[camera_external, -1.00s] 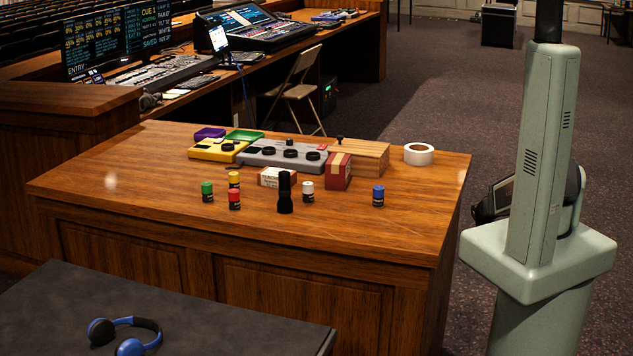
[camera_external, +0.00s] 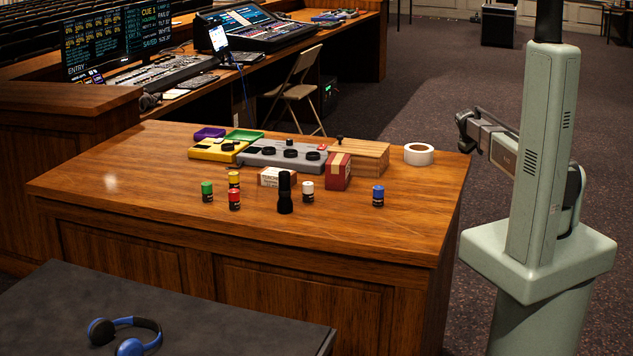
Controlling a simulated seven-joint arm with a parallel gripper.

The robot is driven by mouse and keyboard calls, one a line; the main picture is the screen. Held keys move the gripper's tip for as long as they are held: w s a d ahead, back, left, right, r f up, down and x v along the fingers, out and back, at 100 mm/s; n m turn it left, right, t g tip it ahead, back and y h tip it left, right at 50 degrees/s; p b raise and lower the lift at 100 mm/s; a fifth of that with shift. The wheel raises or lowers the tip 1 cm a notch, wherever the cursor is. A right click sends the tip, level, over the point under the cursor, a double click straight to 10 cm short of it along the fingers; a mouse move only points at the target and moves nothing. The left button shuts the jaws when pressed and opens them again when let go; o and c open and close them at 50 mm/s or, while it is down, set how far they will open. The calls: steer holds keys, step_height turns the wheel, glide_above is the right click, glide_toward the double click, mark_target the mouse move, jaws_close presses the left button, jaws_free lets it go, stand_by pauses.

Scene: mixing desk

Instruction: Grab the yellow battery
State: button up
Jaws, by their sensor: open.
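The yellow battery (camera_external: 234,180) stands upright on the wooden desk, a small cylinder with a yellow top and dark lower part. The red battery (camera_external: 234,199) stands just in front of it and hides part of its base. The green battery (camera_external: 207,191) stands to its left. My gripper (camera_external: 464,132) is off the right end of the desk, near the roll of tape, far from the yellow battery. It is small and dark in this view; it is open and nothing shows in it.
A black flashlight (camera_external: 285,192), white battery (camera_external: 308,191) and blue battery (camera_external: 378,196) stand to the right. Behind are a white box (camera_external: 275,177), red box (camera_external: 338,171), wooden box (camera_external: 359,157), grey pedal unit (camera_external: 283,155) and tape roll (camera_external: 419,154). The desk's front strip is clear.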

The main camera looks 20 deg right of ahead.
steer(key=w+a+r+n+t+y, duration=0.1)
steer(key=w+a+r, duration=0.4)
steer(key=a, duration=0.4)
steer(key=w+a+r+t+y, duration=0.1)
steer(key=w+a+r, duration=0.4)
steer(key=a, duration=0.4)
steer(key=w+a+r+n+t+y, duration=0.1)
steer(key=w+a+r, duration=0.35)
steer(key=a, duration=0.35)
step_height(320, 180, up, 6)
steer(key=n+g+y, duration=0.4)
steer(key=n+y, duration=0.3)
steer(key=n, duration=0.2)
glide_above(234, 173)
steer(key=s+d, duration=0.3)
steer(key=d, duration=0.1)
steer(key=x, duration=0.8)
steer(key=shift+w, duration=0.25)
steer(key=x, duration=0.4)
steer(key=shift+w+a+r, duration=0.1)
steer(key=shift+w, duration=0.3)
steer(key=shift+w+a+f, duration=0.1)
steer(key=shift+a+f, duration=0.05)
steer(key=shift+f, duration=0.4)
steer(key=c, duration=1.2)
